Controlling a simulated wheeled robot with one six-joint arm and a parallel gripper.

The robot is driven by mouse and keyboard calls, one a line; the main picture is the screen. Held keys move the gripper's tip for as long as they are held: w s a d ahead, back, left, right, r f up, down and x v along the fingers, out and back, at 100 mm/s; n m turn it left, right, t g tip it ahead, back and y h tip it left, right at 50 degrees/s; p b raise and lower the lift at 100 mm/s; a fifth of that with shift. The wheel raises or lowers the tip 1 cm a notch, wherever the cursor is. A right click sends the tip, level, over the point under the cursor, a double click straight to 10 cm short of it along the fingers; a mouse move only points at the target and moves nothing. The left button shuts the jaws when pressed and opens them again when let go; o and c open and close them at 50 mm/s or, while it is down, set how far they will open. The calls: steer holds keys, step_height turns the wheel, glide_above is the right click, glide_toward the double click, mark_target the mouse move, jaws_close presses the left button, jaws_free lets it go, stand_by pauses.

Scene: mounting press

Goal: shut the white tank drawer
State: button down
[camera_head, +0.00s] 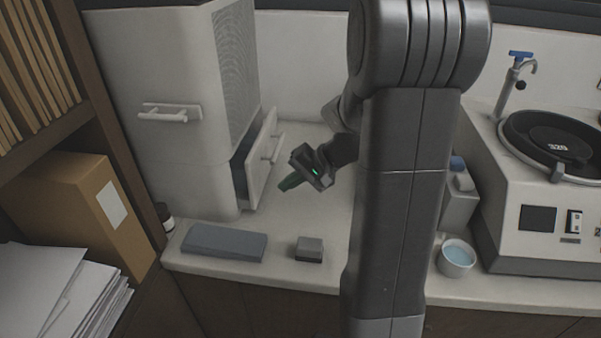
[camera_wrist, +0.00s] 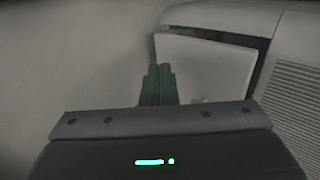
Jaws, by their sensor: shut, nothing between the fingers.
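The white tank drawer (camera_head: 263,160) stands part-way out of the right side of the tall white cabinet (camera_head: 160,60). A dark gap shows between its front and the cabinet, and a bar handle is on its front. In the wrist view the drawer front (camera_wrist: 205,68) is a pale panel with a dark gap along its top and right edges. My gripper (camera_head: 285,186) is shut and empty, to the right of the drawer front. Its green fingers (camera_wrist: 158,85) are together and point toward the panel's lower left part. I cannot tell whether they touch it.
A grey-blue flat case (camera_head: 224,242) and a small grey block (camera_head: 309,249) lie on the counter in front. A white bowl (camera_head: 456,258) and a polishing machine (camera_head: 545,200) stand to the right. A shelf with a cardboard file box (camera_head: 85,205) is at the left.

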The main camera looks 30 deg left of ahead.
mark_target(254, 179)
steer(key=shift+s+a+f+p, duration=0.2)
steer(key=shift+s+a+f, duration=0.1)
steer(key=shift+a, duration=0.65)
steer(key=shift+s+a+f+p, duration=0.2)
steer(key=shift+s+a+f, duration=0.05)
steer(key=shift+a, duration=0.65)
steer(key=shift+s+a+f+p, duration=0.2)
steer(key=shift+s+a+f, duration=0.1)
steer(key=shift+a, duration=0.65)
steer(key=a, duration=0.1)
steer(key=s+a, duration=0.1)
steer(key=a, duration=0.2)
steer(key=shift+s+a+b, duration=0.25)
steer(key=shift+b, duration=0.1)
steer(key=shift+r, duration=0.1)
